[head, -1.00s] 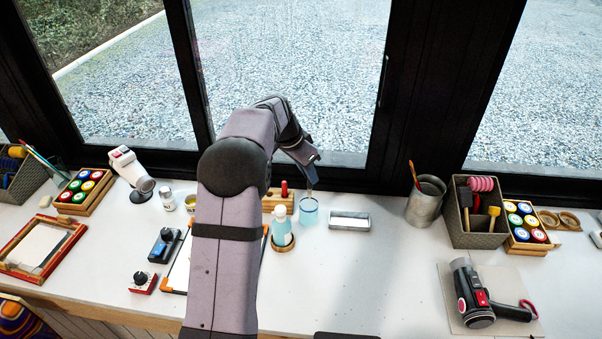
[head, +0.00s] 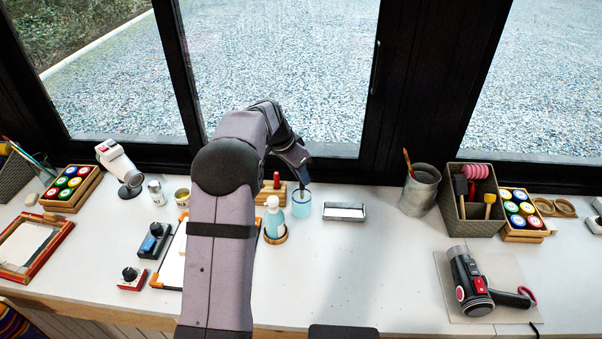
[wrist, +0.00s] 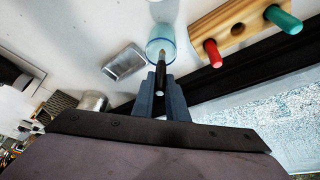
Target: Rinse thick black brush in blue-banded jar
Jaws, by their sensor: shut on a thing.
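The thick black brush (wrist: 161,74) is held between the two fingers of my gripper (wrist: 161,92), which is shut on it. In the wrist view the brush's far end overlaps the mouth of a clear, blue-tinted jar (wrist: 153,41). In the head view the jar (head: 301,209) stands on the table directly below my gripper (head: 302,180), with a short dark part of the brush at its rim. The brush's lower end appears to be within the jar's mouth; its depth cannot be told.
A wooden rack (wrist: 230,27) with red and green handles stands close beside the jar. A metal pot (head: 420,192) stands farther right.

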